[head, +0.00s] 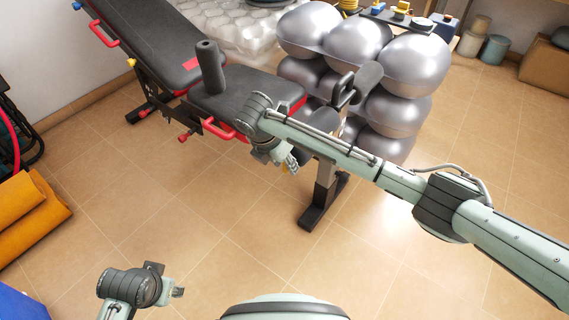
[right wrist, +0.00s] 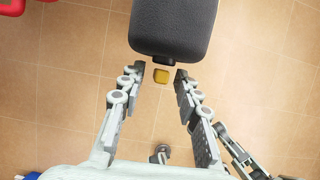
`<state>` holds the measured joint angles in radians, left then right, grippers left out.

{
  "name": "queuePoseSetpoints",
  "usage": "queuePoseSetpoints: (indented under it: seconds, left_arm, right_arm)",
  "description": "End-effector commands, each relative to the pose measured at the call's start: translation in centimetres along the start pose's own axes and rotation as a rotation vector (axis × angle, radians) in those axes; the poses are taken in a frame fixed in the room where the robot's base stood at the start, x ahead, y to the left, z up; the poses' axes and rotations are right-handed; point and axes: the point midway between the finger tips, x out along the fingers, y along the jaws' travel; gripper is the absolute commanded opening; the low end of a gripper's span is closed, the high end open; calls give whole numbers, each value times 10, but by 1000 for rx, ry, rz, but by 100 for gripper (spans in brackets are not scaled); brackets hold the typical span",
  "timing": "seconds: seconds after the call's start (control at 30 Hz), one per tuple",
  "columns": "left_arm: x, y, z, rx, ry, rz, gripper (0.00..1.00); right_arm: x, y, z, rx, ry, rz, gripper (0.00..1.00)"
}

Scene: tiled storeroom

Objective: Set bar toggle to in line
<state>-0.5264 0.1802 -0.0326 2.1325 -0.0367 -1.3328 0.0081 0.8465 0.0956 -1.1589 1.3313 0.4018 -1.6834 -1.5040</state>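A black weight bench (head: 240,95) with red handles stands in the head view. My right gripper (head: 290,163) is in front of its near end, beside a black padded part. In the right wrist view my right gripper (right wrist: 160,77) is open. I cannot tell whether this yellow piece is the bar toggle. My left gripper (head: 178,292) is low at the left, away from the bench; its opening is unclear.
Stacked silver balls (head: 408,65) stand behind the bench's near end. A yellow knob (head: 131,63) sits on the bench's left side. Orange rolls (head: 35,215) lie at the far left. The tiled floor (head: 180,220) in front of the bench is clear.

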Motion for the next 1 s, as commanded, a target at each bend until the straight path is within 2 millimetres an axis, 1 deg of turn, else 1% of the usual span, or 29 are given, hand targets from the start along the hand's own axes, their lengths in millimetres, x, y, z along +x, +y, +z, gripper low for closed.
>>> queuePoseSetpoints:
  seconds: [0.1, 0.33, 0.37, 0.6, 0.93, 0.97, 1.0]
  left_arm:
    - [-3, -2, -3, 2, 8, -5, 40]
    - [-3, -4, -3, 5, 7, -8, 40]
    - [-3, -4, -3, 5, 6, -8, 40]
    - [-2, -3, -2, 5, 4, -7, 40]
    - [-5, 0, -4, -2, 10, 2, 40]
    - [-3, 2, -4, -2, 9, 5, 40]
    - [6, 4, -1, -1, -1, 9, 40]
  right_arm:
    - [6, 0, 0, 0, 0, -1, 33]
    - [6, 0, 0, -1, 0, -1, 33]
    - [6, 0, 0, -1, 0, -1, 30]
    - [6, 0, 0, -1, 0, -1, 0]
    - [5, 0, 1, -1, 10, -1, 0]
    - [4, 0, 1, -1, 16, -1, 0]
    - [4, 0, 1, 0, 26, -2, 0]
